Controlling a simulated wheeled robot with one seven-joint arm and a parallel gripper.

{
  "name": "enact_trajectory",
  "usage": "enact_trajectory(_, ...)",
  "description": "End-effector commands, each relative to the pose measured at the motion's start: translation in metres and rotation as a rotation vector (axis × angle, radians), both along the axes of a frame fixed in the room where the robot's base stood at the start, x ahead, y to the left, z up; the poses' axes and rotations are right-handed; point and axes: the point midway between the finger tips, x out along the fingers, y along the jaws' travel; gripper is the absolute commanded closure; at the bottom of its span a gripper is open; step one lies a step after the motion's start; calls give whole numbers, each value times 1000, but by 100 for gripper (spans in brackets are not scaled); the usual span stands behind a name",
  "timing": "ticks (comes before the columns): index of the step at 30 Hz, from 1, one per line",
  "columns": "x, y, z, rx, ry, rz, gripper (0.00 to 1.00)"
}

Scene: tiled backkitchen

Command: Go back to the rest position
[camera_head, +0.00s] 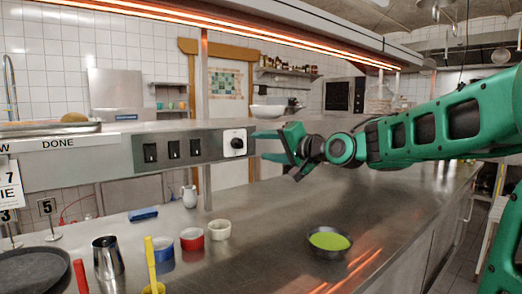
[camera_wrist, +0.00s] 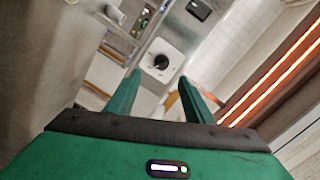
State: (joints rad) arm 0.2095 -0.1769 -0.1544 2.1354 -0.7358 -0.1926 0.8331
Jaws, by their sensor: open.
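My green gripper (camera_head: 258,146) is raised above the steel counter (camera_head: 285,205), at the end of my arm that reaches in from the right. Its two fingers point left, towards a control panel (camera_head: 192,148) with black switches and a round black knob (camera_head: 237,143). In the wrist view, my gripper (camera_wrist: 159,80) has its fingers apart with nothing between them. The knob on its white plate (camera_wrist: 160,62) shows beyond the fingertips. I see no contact, though the exact gap is hard to judge.
A black bowl with green contents (camera_head: 329,241) stands on the counter below my arm. Blue, red and cream cups (camera_head: 191,239), a metal cup (camera_head: 107,258) and a dark pan (camera_head: 34,272) are at the left. A shelf with glowing heat lamps (camera_head: 230,28) hangs above.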

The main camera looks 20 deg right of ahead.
Motion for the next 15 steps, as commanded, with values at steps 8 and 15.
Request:
enact_trajectory(8,-2,-2,-6,-17,14,-5,53)
enact_trajectory(15,-42,-44,-90,-263,240,-70,53)
